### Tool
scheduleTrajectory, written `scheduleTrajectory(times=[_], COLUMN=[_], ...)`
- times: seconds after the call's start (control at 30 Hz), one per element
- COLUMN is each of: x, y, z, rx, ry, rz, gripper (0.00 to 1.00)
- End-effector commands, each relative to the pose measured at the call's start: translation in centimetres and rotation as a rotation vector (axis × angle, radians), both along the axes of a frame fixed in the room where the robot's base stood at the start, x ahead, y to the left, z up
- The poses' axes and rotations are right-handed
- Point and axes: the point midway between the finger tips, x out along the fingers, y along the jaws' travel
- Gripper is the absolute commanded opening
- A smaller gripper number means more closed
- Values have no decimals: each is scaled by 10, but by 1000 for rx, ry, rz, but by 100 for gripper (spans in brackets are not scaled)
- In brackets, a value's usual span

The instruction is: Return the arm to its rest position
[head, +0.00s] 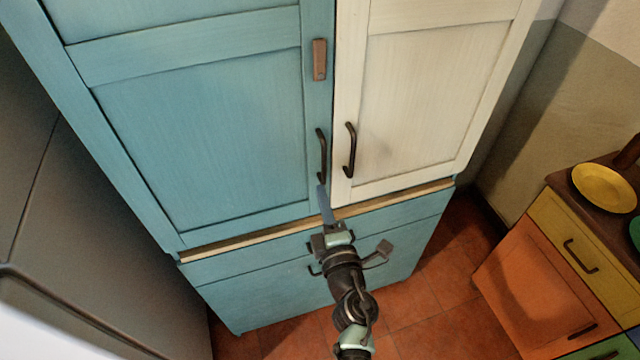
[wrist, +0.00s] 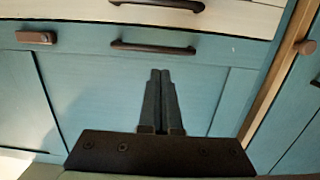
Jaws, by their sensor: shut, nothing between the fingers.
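My gripper (head: 323,200) is at the lower middle of the head view, in front of the cabinet near its two dark door handles. In the wrist view my gripper (wrist: 160,75) shows its two fingers together with nothing between them. The blue left door (head: 200,140) and the cream right door (head: 430,100) of the cabinet look closed. The blue door's handle (head: 321,155) is just above the fingertips in the head view. In the wrist view a dark handle (wrist: 152,47) lies just beyond the fingertips; I cannot tell whether they touch it.
Below the doors are a wooden ledge (head: 250,238) and blue drawers (head: 270,290). A grey appliance (head: 60,200) stands close on the left. At right is a colourful low cabinet (head: 545,285) with a yellow plate (head: 602,187). Red tiled floor (head: 440,270) shows between.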

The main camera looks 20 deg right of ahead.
Motion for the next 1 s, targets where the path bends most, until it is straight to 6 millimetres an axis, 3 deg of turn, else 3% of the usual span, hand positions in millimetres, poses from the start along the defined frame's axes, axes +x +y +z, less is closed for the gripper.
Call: scheduleTrajectory(times=[0.1, 0.33, 0.77, 0.87, 0.97, 1.0], x=[-26, -60, -71, -65, -52, -45], y=[-1, -2, -3, -5, -9, -11], z=[0, -2, -1, 13, 53, 77], rx=[-1, -1, -1, 12, 56, 87], ry=[2, 2, 0, -29, -112, -161], rz=[-1, 0, 0, -9, -33, -45], gripper=[0, 0, 0, 0, 0, 0])
